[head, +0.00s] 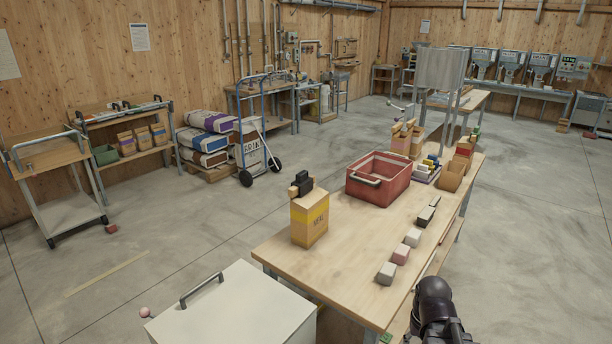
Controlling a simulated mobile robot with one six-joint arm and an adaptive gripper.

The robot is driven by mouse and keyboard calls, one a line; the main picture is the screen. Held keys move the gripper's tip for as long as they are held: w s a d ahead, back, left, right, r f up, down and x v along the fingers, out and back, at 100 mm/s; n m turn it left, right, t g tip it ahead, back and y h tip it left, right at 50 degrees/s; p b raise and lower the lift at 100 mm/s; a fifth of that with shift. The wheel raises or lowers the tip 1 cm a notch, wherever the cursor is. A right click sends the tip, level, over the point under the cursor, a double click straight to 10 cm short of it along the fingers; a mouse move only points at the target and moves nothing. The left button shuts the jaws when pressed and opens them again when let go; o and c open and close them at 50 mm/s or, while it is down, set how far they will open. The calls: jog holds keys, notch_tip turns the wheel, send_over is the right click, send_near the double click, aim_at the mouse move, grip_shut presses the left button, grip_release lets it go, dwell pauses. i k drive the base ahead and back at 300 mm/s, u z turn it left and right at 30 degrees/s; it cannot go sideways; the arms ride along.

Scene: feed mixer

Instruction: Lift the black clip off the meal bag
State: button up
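The meal bag (310,222) is a tan paper bag with a yellow band and dark lettering. It stands upright near the left edge of the wooden table. The black clip (302,182) sits on top of the bag, at its folded tan top. Part of my dark arm shows at the bottom right, beyond the table's right edge and well apart from the bag. My gripper's fingers cannot be made out.
A red crate (383,190) stands behind and right of the bag on the wooden table (345,262). Several small blocks line the table's right side. A white lidded box (235,310) with a handle stands in front. Open floor lies to the left.

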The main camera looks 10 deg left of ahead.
aim_at(305, 182)
jog(key=u, duration=0.05)
jog(key=i, duration=1.35)
jog(key=u, duration=0.05)
